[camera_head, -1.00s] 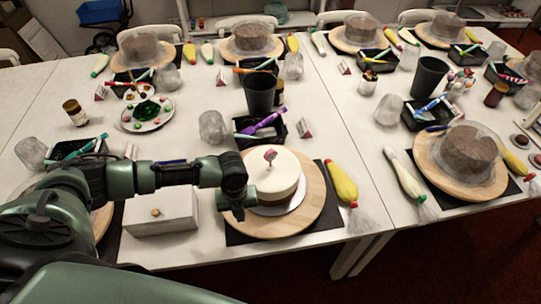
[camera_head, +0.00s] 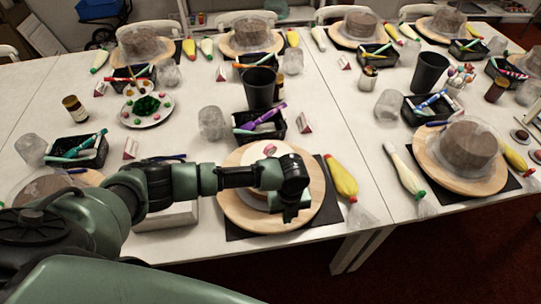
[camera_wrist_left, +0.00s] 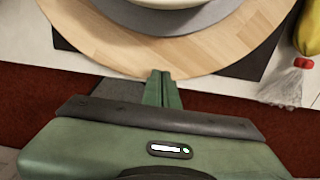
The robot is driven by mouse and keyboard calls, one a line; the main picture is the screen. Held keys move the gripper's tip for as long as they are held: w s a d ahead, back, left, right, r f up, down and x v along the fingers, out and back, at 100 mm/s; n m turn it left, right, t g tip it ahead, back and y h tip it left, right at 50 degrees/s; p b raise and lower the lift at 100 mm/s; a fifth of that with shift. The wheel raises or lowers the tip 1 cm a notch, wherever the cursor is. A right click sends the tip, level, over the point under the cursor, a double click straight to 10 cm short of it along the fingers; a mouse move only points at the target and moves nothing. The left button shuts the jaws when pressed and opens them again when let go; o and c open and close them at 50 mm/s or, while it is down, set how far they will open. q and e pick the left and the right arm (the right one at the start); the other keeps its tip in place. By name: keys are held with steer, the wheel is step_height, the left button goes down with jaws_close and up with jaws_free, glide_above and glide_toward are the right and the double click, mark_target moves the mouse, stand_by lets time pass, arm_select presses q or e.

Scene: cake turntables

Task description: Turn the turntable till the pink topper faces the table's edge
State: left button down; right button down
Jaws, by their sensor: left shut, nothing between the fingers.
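The round wooden turntable (camera_head: 237,208) lies on a dark mat near the table's front edge, carrying a white cake (camera_head: 262,158). A small pink topper (camera_head: 270,149) stands on the cake; my arm hides part of the cake, and I cannot tell which way the topper faces. My left gripper (camera_head: 287,213) is over the front right part of the turntable. In the left wrist view its shut, empty fingers (camera_wrist_left: 162,88) meet the turntable's rim (camera_wrist_left: 215,62); I cannot tell whether they touch it. My right gripper is not in view.
A piping bag with yellow filling (camera_head: 341,178) lies right of the turntable. A black tray of tools (camera_head: 259,126) and a black cup (camera_head: 260,88) stand behind it.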

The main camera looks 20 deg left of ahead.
mark_target(258, 226)
arm_select(q)
steer(key=shift+s+a, duration=0.1)
steer(key=shift+f, duration=0.1)
steer(key=shift+f+b, duration=0.95)
steer(key=shift+f, duration=0.35)
steer(key=shift+s+a+r+p, duration=0.1)
steer(key=shift+s+a+p, duration=0.25)
steer(key=shift+a+p, duration=0.2)
steer(key=shift+s+a+p, duration=0.65)
steer(key=shift+a+p, duration=0.05)
steer(key=shift+a, duration=0.3)
steer(key=shift+s+a, duration=0.2)
steer(key=shift+a, duration=0.1)
steer(key=shift+s+a+p, duration=0.25)
steer(key=shift+a+p, duration=0.05)
steer(key=shift+a, duration=0.4)
steer(key=shift+s+a+p, duration=0.2)
steer(key=shift+a+p, duration=0.05)
steer(key=shift+a, duration=0.45)
steer(key=shift+s+a+p, duration=0.25)
steer(key=shift+a+p, duration=0.05)
steer(key=shift+a, duration=0.4)
